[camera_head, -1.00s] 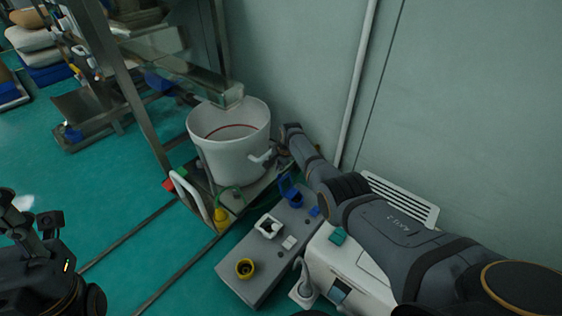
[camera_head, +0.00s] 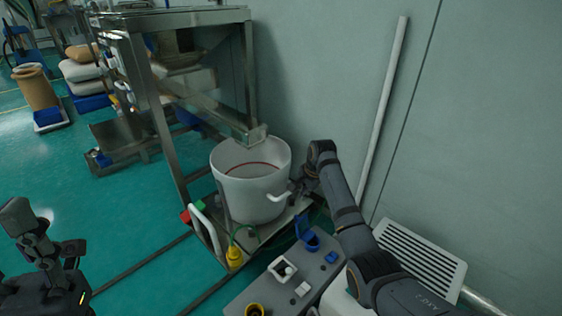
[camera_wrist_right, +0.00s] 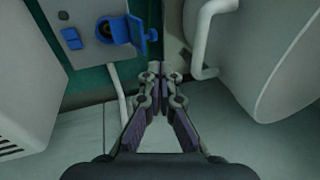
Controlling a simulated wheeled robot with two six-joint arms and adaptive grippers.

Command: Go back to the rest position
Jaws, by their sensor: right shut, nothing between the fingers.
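My right arm reaches in from the lower right of the head view. Its gripper (camera_head: 298,188) is small and dark there, beside the handle of the white bucket (camera_head: 240,200). In the right wrist view the right gripper (camera_wrist_right: 161,78) is shut with its fingertips together and nothing between them. The bucket's white curved handle (camera_wrist_right: 200,40) is to the right of the fingers, apart from them in the picture. My left gripper (camera_head: 22,220) shows at the lower left of the head view, over the floor; its finger opening cannot be made out.
A grey control box (camera_head: 258,286) with a blue switch cover (camera_head: 307,238) stands in front of the bucket. The cover also shows in the wrist view (camera_wrist_right: 130,32). A metal frame (camera_head: 165,110) stands behind. A white louvred panel (camera_head: 420,258) is at the wall. Open green floor lies left.

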